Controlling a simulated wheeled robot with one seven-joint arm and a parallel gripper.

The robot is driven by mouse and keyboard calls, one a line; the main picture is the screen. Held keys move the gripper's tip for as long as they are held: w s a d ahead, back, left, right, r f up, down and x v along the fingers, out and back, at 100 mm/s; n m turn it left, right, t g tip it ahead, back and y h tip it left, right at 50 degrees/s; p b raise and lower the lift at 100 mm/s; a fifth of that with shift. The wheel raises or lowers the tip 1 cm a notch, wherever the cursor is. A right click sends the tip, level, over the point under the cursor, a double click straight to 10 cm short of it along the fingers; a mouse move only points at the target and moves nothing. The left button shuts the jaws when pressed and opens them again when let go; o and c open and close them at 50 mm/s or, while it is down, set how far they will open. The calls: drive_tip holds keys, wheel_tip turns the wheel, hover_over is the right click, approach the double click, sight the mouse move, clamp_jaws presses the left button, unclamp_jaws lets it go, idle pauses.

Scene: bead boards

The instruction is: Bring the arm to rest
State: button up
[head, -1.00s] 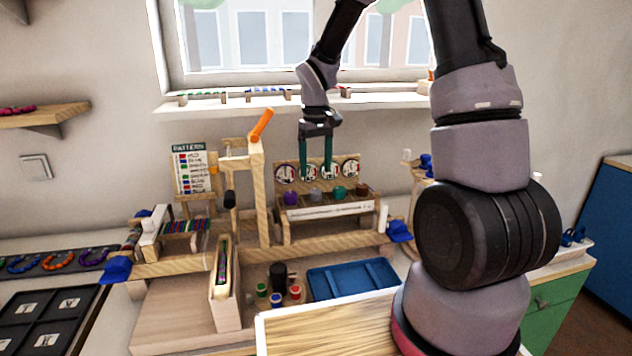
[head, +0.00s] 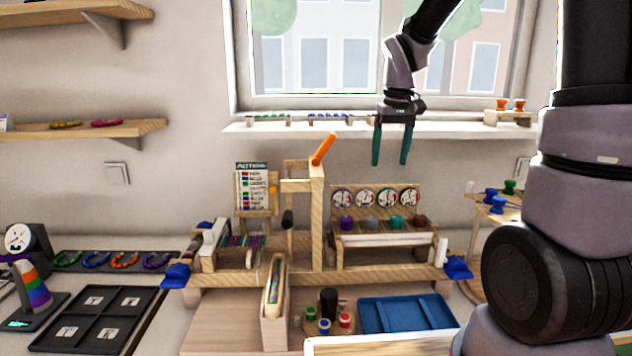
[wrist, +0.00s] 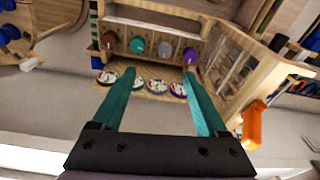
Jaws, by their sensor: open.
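My gripper (head: 391,147) hangs from my arm in front of the window, fingers pointing down. Its two green fingers are apart with nothing between them. In the head view it is above the wooden rack with the round dials (head: 375,198). In the wrist view both fingers of my gripper (wrist: 158,95) reach toward the same dials and the coloured knobs (wrist: 150,48). The fingertips look clear of the rack, though the exact gap is hard to tell.
A wooden frame with an orange lever (head: 323,149) stands left of my gripper. A blue tray (head: 405,315) lies on the bench. A windowsill (head: 330,130) runs behind. The air around my gripper is free.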

drive_tip(key=s+d+r+m+t+y, duration=0.1)
drive_tip(key=s+d+r+m+t, duration=0.1)
drive_tip(key=s+r, duration=0.3)
drive_tip(key=s+d+r+m+t, duration=0.1)
drive_tip(key=s+r+m+t, duration=0.2)
drive_tip(key=s, duration=1)
wheel_tip(320, 180, up, 3)
drive_tip(key=shift+d+r+m+t+y, duration=0.2)
drive_tip(key=shift+d+m+t+y, duration=0.1)
drive_tip(key=shift+d+y, duration=0.1)
